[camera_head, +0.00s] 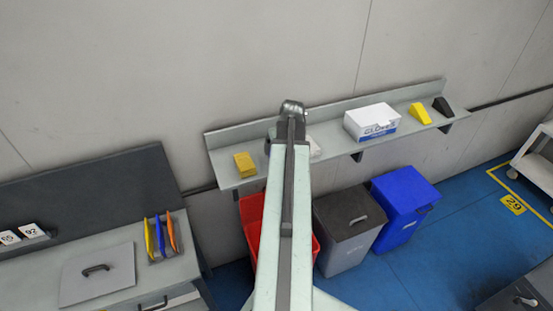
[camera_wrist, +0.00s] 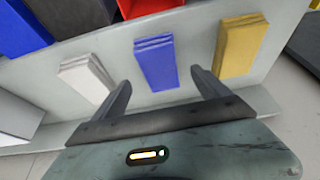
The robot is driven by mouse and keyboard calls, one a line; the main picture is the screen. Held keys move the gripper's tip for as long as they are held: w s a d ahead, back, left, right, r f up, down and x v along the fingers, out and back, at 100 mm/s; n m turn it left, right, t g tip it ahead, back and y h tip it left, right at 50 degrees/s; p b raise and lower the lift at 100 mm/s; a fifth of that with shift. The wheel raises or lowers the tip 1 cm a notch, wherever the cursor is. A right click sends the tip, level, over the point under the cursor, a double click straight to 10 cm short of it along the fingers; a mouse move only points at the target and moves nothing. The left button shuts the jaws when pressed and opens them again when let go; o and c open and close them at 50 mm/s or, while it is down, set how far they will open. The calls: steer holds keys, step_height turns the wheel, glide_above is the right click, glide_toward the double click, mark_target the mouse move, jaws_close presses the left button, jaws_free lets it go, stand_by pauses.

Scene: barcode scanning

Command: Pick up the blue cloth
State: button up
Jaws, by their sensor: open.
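The blue cloth (camera_wrist: 156,63) is a folded stack lying on the grey wall shelf (camera_wrist: 190,20) in the wrist view. My gripper (camera_wrist: 158,80) is open, with one finger to the left of the blue cloth and one to the right. The fingertips are near its lower end, and I cannot tell how high they are above the shelf. In the head view my arm hides the blue cloth and my gripper.
A white cloth stack (camera_wrist: 87,78) lies to the left and a yellow one (camera_wrist: 240,46) to the right in the wrist view. A gloves box (camera_head: 371,122) and two wedges stand farther right on the shelf. Red, grey (camera_head: 348,228) and blue bins (camera_head: 403,208) stand below.

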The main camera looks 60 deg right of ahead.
steer(key=b+x, duration=0.3)
steer(key=x, duration=0.2)
steer(key=shift+b, duration=0.3)
steer(key=shift+a+r, duration=0.1)
steer(key=shift+r, duration=0.15)
steer(key=c, duration=1.4)
steer(key=shift+c, duration=0.2)
steer(key=shift+r+p, duration=0.1)
steer(key=shift+p, duration=0.2)
